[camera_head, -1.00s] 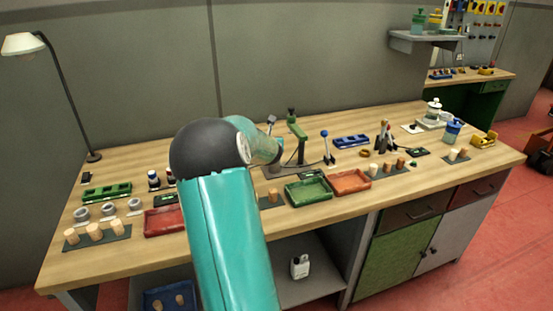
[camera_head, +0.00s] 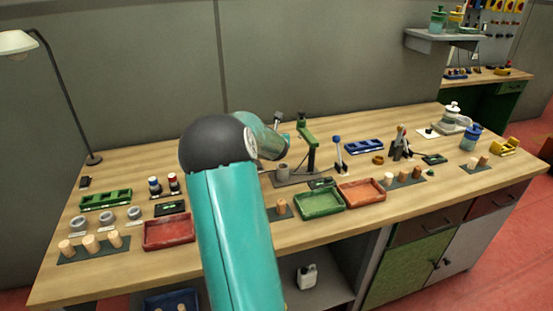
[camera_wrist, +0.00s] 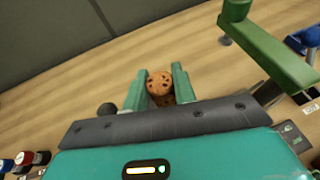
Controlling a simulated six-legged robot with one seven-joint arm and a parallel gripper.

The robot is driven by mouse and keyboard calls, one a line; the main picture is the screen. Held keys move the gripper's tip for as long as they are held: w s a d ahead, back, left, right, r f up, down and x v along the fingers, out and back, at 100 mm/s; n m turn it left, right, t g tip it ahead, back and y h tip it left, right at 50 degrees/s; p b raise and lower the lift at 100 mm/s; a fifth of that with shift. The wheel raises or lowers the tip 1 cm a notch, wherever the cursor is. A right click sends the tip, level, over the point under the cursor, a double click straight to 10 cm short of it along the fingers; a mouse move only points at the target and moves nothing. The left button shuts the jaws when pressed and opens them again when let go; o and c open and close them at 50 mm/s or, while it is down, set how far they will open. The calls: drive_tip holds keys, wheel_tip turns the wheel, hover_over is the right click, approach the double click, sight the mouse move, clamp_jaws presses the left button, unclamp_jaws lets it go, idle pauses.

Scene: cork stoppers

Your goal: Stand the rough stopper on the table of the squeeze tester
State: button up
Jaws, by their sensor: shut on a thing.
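The rough stopper (camera_wrist: 159,83) is a brown cork with dark pits, seen end-on in the wrist view. My gripper (camera_wrist: 159,84) is shut on it, with one green finger on each side. More cork shows just below that end, partly hidden by the hand. The squeeze tester (camera_head: 309,145) has a green post and arm on a grey base and stands at the back middle of the bench. Its green arm also shows at the right of the wrist view (camera_wrist: 268,48). In the head view, my arm hides the held stopper. I cannot tell the stopper's height above the bench.
A green tray (camera_head: 320,204), an orange tray (camera_head: 362,193) and a red tray (camera_head: 168,232) lie toward the bench front. A lone cork (camera_head: 282,207) stands beside the green tray. A blue-knobbed lever (camera_head: 338,153) stands right of the tester. Several corks stand on dark mats.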

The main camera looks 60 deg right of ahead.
drive_tip(key=w+d+f, duration=0.7)
drive_tip(key=d+f, duration=0.1)
drive_tip(key=shift+w+d+f, duration=0.25)
drive_tip(key=shift+w+d, duration=0.15)
drive_tip(key=shift+w+d+f, duration=0.1)
drive_tip(key=shift+w+f, duration=0.05)
drive_tip(key=shift+f, duration=0.05)
drive_tip(key=shift+d+f, duration=0.15)
drive_tip(key=shift+f, duration=1.5)
drive_tip(key=shift+w+f, duration=0.1)
drive_tip(key=o, duration=0.9)
